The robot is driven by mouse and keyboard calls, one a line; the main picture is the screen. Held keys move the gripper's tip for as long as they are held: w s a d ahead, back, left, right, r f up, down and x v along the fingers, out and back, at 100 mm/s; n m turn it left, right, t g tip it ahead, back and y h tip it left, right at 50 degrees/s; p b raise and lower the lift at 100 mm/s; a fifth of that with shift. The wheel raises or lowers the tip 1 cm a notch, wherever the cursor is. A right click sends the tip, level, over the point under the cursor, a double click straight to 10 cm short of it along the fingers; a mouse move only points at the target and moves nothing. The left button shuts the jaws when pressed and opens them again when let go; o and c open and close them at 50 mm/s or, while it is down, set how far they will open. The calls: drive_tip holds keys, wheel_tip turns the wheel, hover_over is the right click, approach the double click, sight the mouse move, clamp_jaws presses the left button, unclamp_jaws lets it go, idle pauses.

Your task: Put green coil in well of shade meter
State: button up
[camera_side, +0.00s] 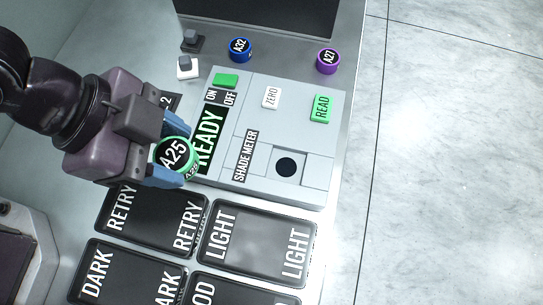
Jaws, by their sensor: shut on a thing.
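My gripper (177,155) is shut on the green coil (188,143), a round piece with a green rim and a black top labelled A25. It is held between blue fingertips in front of the left edge of the shade meter (233,172). The meter is a grey panel with a lit READY display, a ZERO key and a green READ key. Its well (286,167) is a dark round opening at the lower right of the panel and looks empty. The coil is to the left of the well. Its height above the panel is hard to tell.
A blue coil A32 (240,50) and a purple coil A27 (328,61) stand behind the meter. Dark trays labelled RETRY (152,220), LIGHT (258,243) and DARK (125,275) lie in front, with another partly cut off. Small switches (187,67) stand at the back left.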

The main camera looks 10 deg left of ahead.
drive_tip(key=w+d+f, duration=0.2)
drive_tip(key=d+f, duration=0.1)
drive_tip(key=w+d+f, duration=0.3)
drive_tip(key=d, duration=0.1)
drive_tip(key=w+d+f, duration=0.2)
drive_tip(key=d+f, duration=0.1)
drive_tip(key=d, duration=0.1)
drive_tip(key=shift+w+f, duration=0.1)
drive_tip(key=shift+w, duration=0.1)
drive_tip(key=shift+w+d+f, duration=0.1)
drive_tip(key=shift+d+f, duration=0.1)
drive_tip(key=shift+w+d+f, duration=0.1)
drive_tip(key=shift+d+f, duration=0.05)
drive_tip(key=shift+f, duration=1.55)
drive_tip(key=shift+f, duration=0.3)
